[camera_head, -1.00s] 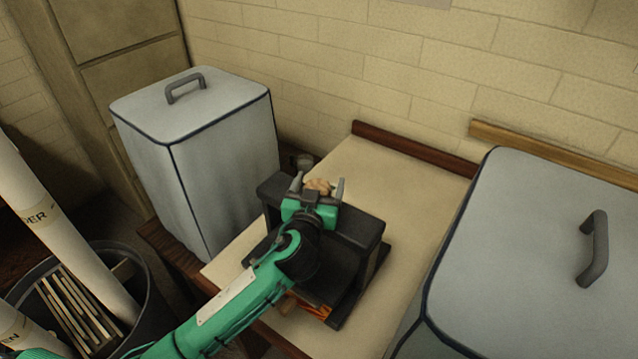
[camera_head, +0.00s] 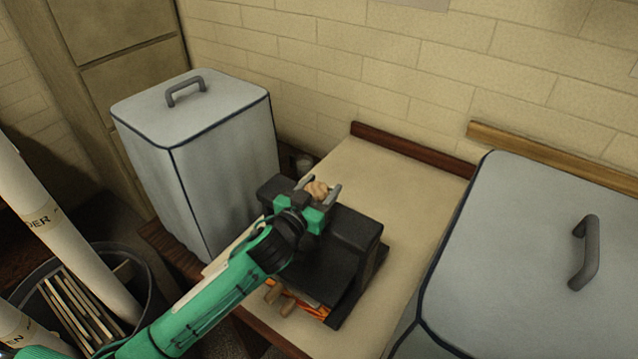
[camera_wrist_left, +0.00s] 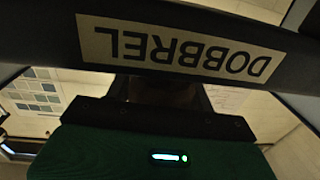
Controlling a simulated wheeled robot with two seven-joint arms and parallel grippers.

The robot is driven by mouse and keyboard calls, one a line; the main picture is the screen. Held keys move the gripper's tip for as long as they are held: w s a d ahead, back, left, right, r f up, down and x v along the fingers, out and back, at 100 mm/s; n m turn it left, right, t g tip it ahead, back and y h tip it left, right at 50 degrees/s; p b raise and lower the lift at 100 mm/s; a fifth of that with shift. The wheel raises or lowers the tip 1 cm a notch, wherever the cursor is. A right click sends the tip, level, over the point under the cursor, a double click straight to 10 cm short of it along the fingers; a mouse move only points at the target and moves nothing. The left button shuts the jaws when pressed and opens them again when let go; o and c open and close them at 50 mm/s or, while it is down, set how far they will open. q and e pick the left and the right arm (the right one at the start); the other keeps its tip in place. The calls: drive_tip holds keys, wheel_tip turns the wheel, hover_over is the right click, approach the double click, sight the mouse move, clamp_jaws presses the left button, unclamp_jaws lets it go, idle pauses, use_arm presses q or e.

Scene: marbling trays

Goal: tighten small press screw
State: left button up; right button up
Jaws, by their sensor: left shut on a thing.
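The small press (camera_head: 357,232) is a black frame with a top beam, standing on a pale table. Its screw has a tan, wooden-looking knob (camera_head: 319,188) above the beam. My left gripper (camera_head: 318,190), green with grey fingers, is shut on this knob, one finger on each side. The screw's shaft below the knob is hidden by the gripper. In the left wrist view, a black beam with an upside-down "DOBBREL" label (camera_wrist_left: 180,48) crosses the top, above my green gripper body. The knob cannot be made out there. My right gripper is not in view.
A covered grey box (camera_head: 200,150) stands left of the press, and another (camera_head: 520,250) stands at the right. Bare tabletop (camera_head: 400,185) lies behind the press. A bin (camera_head: 140,290) with rolls and wooden strips is at the lower left. A small cup-like thing (camera_head: 303,163) is behind.

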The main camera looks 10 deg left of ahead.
use_arm(q)
drive_tip(key=m+h+p, duration=0.1)
drive_tip(key=m+g+h, duration=0.1)
drive_tip(key=shift+r+h+p, duration=0.25)
drive_tip(key=shift+h+p, duration=0.1)
drive_tip(key=shift+h, duration=0.05)
drive_tip(key=shift+d+f+m+g+h+p, duration=0.1)
drive_tip(key=shift+d+m+g+h+p, duration=0.1)
drive_tip(key=shift+m+g+h+p, duration=0.6)
drive_tip(key=shift+s+h, duration=0.1)
drive_tip(key=shift+h, duration=0.2)
drive_tip(key=o, duration=1)
drive_tip(key=shift+s+f+b, duration=0.1)
drive_tip(key=shift+f+b, duration=0.05)
drive_tip(key=shift+b, duration=0.15)
